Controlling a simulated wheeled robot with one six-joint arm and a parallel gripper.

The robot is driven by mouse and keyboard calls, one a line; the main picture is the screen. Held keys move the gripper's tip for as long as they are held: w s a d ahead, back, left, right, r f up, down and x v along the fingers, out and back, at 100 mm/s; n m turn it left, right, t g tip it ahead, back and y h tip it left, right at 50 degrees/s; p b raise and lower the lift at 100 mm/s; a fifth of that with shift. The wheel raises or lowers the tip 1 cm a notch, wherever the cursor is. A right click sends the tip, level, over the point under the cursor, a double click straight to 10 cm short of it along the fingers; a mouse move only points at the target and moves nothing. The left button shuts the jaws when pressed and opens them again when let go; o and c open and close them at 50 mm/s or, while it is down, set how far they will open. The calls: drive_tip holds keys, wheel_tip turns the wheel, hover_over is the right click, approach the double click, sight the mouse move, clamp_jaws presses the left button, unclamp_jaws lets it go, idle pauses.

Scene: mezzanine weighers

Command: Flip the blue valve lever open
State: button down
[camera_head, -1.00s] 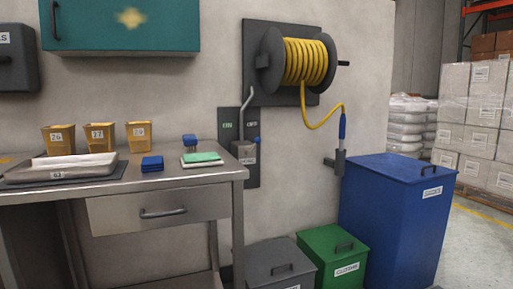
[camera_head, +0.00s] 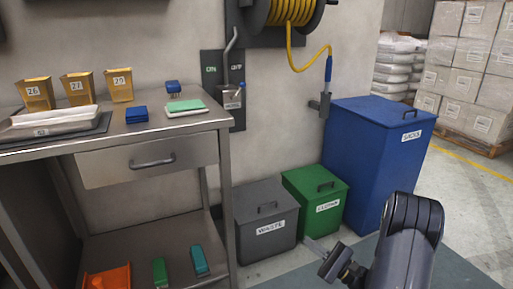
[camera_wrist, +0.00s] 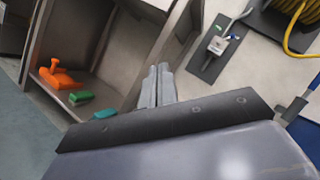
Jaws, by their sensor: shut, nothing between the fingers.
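The valve is a small grey box (camera_head: 232,101) on a dark wall plate with a green ON label (camera_head: 210,69) at left and an OFF label (camera_head: 236,68) at right. A small blue lever tip (camera_head: 242,86) shows at the box's upper right, on the OFF side. The valve box also shows in the wrist view (camera_wrist: 217,45), upper right of the fingers. My gripper (camera_head: 309,241) is low in front of the bins, well below and right of the valve. Its fingers (camera_wrist: 159,68) are shut together, empty and touching nothing.
A steel bench (camera_head: 222,126) with cups and cloths stands left of the valve. Grey waste (camera_head: 252,218), green (camera_head: 325,220) and blue (camera_head: 380,165) bins stand below and right. A yellow hose (camera_head: 311,65) hangs from a reel above. Open floor lies at right.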

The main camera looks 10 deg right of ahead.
drive_tip(key=s+a+r+n+g+y+p, duration=0.1)
drive_tip(key=s+a+r+n+g+y, duration=0.1)
drive_tip(key=a+r, duration=0.8)
drive_tip(key=s+a+r+n+g+y+p, duration=0.1)
drive_tip(key=s+a+r+n+g+y, duration=0.2)
drive_tip(key=a+r, duration=0.7)
drive_tip(key=a+n+g+y, duration=0.2)
drive_tip(key=a+n+y, duration=0.1)
drive_tip(key=a+n, duration=0.1)
drive_tip(key=shift+s+a+r+n+g, duration=0.2)
drive_tip(key=shift+a+r+n+g, duration=0.1)
drive_tip(key=shift+r+n, duration=0.1)
drive_tip(key=shift+w+d, duration=0.1)
